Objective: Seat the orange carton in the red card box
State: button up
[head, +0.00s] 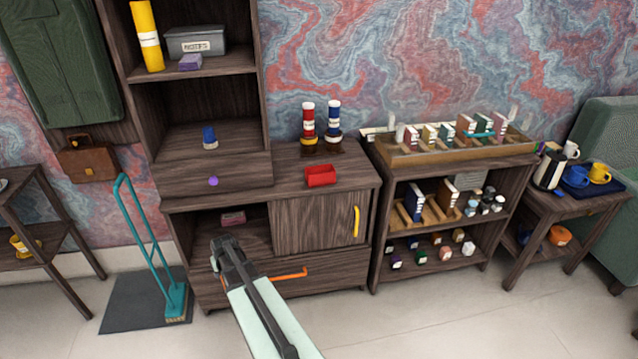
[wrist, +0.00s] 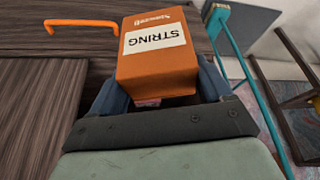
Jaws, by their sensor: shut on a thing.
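The orange carton (wrist: 160,72) fills the space between my fingers in the wrist view. Its white label reads STRING and appears upside down. My gripper (head: 220,252) is shut on it, in front of the wooden cabinet's lower part. In the head view I cannot make out the carton; my gripper seems to hide it. The red card box (head: 320,177) is a small open-topped box on the cabinet top, up and right of my gripper. The wrist view does not show it.
The cabinet drawer has an orange handle (head: 291,274) close to my arm, and its door a yellow handle (head: 356,221). Red and blue stacked jars (head: 308,123) stand behind the red box. A tall shelf unit (head: 262,110) rises to its left. A teal broom (head: 149,245) stands at left.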

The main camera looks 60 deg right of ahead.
jog(key=w+a+r+n+y, duration=0.1)
jog(key=w+a+r+n, duration=0.25)
jog(key=a+r, duration=0.95)
jog(key=w+a+r+n+y, duration=0.15)
jog(key=w+a+r, duration=0.25)
jog(key=a+r, duration=0.9)
jog(key=s+d+r+m+h, duration=0.1)
jog(key=s+d+r+m, duration=0.15)
jog(key=d, duration=1.55)
jog(key=s+d+r+m+h, duration=0.2)
jog(key=d+r+m, duration=0.1)
jog(key=d, duration=1.5)
jog(key=s+d+r+m+g+h, duration=0.1)
jog(key=s+d+r+m, duration=0.3)
jog(key=d, duration=0.7)
jog(key=s+d+r+m+g, duration=0.1)
jog(key=s+d+r+m, duration=0.25)
jog(key=d, duration=0.75)
jog(key=s+d+r+m+g+h, duration=0.1)
jog(key=s+d+r+m, duration=0.3)
jog(key=d, duration=0.7)
notch_tip(320, 180, down, 11)
jog(key=s+m+g, duration=0.2)
jog(key=m, duration=0.2)
jog(key=shift+s+a, duration=0.15)
jog(key=shift+f, duration=0.6)
